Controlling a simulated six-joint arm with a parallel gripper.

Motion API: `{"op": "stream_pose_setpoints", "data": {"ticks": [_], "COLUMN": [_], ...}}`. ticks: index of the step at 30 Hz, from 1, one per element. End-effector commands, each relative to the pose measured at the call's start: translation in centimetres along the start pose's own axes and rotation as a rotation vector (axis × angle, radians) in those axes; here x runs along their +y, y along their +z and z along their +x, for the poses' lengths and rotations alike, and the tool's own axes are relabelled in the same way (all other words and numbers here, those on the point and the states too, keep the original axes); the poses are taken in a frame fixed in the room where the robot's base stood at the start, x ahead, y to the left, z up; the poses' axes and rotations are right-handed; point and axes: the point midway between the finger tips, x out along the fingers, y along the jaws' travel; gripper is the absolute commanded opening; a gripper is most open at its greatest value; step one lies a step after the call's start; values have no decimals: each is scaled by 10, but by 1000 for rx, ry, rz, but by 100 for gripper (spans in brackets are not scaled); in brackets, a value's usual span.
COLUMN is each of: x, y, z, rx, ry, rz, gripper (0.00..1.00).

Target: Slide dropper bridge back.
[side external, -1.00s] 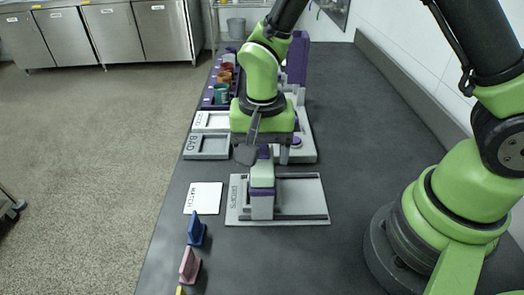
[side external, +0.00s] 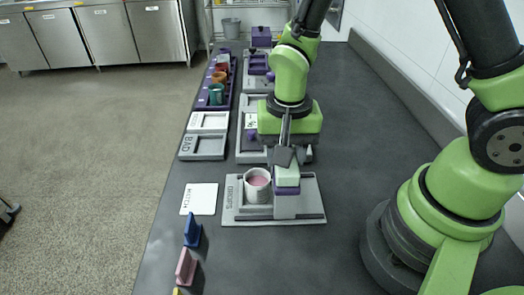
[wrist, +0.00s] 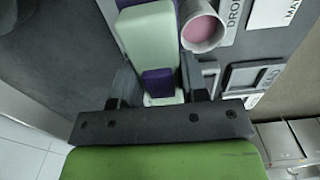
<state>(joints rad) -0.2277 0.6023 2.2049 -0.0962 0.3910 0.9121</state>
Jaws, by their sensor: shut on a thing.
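The dropper bridge (side external: 288,181), pale green and grey with purple bands, stands on the right half of the grey DROPS tray (side external: 312,212). My gripper (side external: 285,160) is shut on the upper part of the bridge. In the wrist view the bridge (wrist: 150,35) runs out from between the two dark fingers of my gripper (wrist: 160,82). A white cup (side external: 257,186) with pink contents stands upright on the tray, just left of the bridge. The cup also shows in the wrist view (wrist: 202,28). My gripper hides part of the bridge's top.
A white MATCH card (side external: 199,199) lies left of the tray. Blue (side external: 192,231) and pink (side external: 186,267) stands are at the front left. A BAD tray (side external: 203,147) and a purple rack (side external: 229,95) with several cups lie behind. The counter right of the tray is clear.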

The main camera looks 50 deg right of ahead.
Motion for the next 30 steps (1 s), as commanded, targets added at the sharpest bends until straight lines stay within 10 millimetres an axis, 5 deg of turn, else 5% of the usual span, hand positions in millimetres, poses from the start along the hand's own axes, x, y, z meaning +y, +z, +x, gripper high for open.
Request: {"op": "stream_pose_setpoints", "data": {"ticks": [7, 18, 19, 21, 30], "x": [41, 48, 48, 48, 46], "y": [-2, 0, 0, 0, 0], "z": [0, 0, 0, 0, 0], "rx": [4, -1, -2, -2, 2], "ry": [-4, 3, 4, 4, -1], "rz": [3, 0, -1, -1, 0], "gripper": [0, 0, 47, 63, 66]}}
